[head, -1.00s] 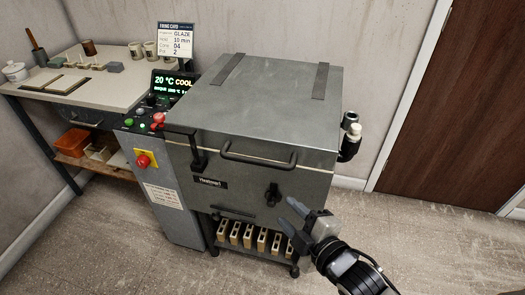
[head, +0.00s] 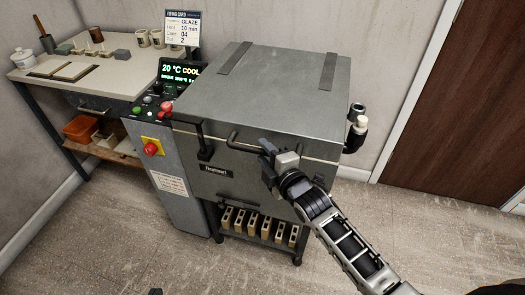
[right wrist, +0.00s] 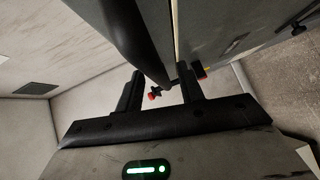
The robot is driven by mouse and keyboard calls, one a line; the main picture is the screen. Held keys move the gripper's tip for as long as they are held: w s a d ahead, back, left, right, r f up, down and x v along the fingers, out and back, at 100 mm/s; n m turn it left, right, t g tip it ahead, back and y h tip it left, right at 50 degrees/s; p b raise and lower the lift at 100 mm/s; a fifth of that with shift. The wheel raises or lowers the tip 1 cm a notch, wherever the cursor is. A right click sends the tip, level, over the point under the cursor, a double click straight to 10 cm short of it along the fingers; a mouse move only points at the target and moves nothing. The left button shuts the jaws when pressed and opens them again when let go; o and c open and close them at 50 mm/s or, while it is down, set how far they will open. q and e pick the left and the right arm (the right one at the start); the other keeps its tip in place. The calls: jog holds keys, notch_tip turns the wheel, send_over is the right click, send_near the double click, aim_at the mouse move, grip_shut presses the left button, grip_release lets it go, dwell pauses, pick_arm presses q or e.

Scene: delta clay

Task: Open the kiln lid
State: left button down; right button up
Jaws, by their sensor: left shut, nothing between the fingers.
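The grey kiln (head: 240,185) stands in the middle of the head view with its flat lid (head: 270,95) down. A dark bar handle (head: 232,140) runs along the lid's front; my right gripper covers its right end. My right gripper (head: 267,150) is at that end. In the right wrist view its two fingers (right wrist: 160,88) are spread apart, and the dark handle bar (right wrist: 135,40) runs down to between them; I cannot tell whether they touch it. A small dark tip of my left gripper (head: 155,291) shows at the bottom edge, shut and away from the kiln.
A control panel (head: 180,72) and a red knob (head: 151,147) are on the kiln's left side. A worktable (head: 105,80) with cups stands further left. A brown door (head: 460,110) is at the right. The floor in front is clear.

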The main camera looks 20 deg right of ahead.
jog(key=shift+x, duration=0.8)
grip_shut()
